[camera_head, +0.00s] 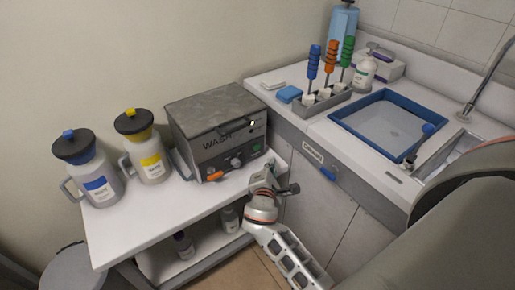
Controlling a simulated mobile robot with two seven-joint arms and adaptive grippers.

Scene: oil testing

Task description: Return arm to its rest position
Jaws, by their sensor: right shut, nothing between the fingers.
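My right gripper (271,176) is shut and empty. It is above the right end of the white bench (140,228), just in front of the lower right corner of the grey wash unit (217,130). It looks apart from the unit's front panel and knobs, but the exact gap is hard to tell. My right arm reaches up to it from the bottom of the view. My left gripper is not in view.
Two jugs, one blue-labelled (92,177) and one yellow-labelled (147,160), stand left of the wash unit. Small bottles (230,219) sit on the shelf below. The right counter holds a blue-rimmed tray (432,112) and a tool rack (325,105).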

